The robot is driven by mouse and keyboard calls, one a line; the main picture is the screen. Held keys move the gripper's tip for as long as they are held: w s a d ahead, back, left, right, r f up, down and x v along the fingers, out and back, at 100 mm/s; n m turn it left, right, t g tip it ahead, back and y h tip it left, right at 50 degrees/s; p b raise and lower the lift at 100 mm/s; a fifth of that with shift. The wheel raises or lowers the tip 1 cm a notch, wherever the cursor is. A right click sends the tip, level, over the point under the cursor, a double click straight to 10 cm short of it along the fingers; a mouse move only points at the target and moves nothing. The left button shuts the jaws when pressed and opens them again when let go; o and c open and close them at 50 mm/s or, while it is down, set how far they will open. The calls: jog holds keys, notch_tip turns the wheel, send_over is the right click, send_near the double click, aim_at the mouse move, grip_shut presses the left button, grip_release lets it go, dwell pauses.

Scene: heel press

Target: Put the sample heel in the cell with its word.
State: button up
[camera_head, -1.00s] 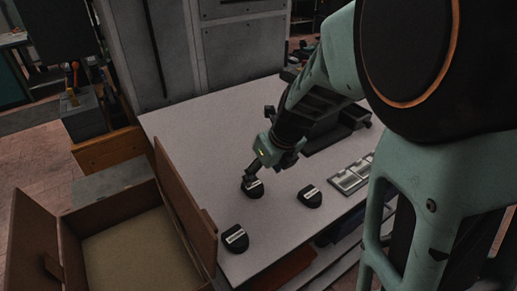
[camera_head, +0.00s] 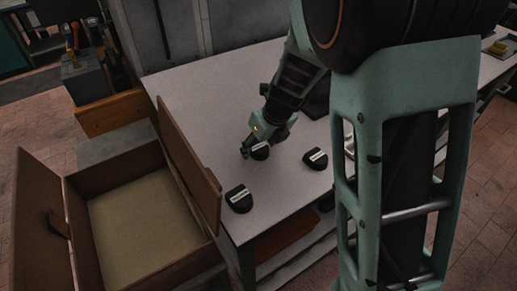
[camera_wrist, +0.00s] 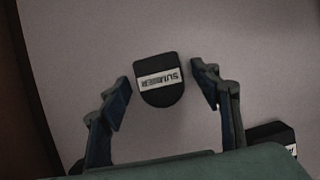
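Three black heels with white labels lie on the grey table (camera_head: 195,85): a middle heel (camera_head: 261,153), a right heel (camera_head: 316,158) and a near heel (camera_head: 239,198). My gripper (camera_head: 251,149) is low at the middle heel in the head view. In the wrist view my gripper (camera_wrist: 161,78) is open, its fingers either side of a heel (camera_wrist: 160,93) without visibly gripping it. That label is upside down and seems to read SUMMER, though blurred. Another heel (camera_wrist: 270,135) is partly hidden behind the right finger. The cells are not visible now; my arm covers the table's right part.
An open brown box (camera_head: 140,225) stands left of the table, its raised flap (camera_head: 188,165) along the table edge. A dark object (camera_head: 318,104) on the table is partly behind my arm. The table's far left is clear.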

jog(key=shift+r, duration=0.1)
jog(key=c, duration=1.2)
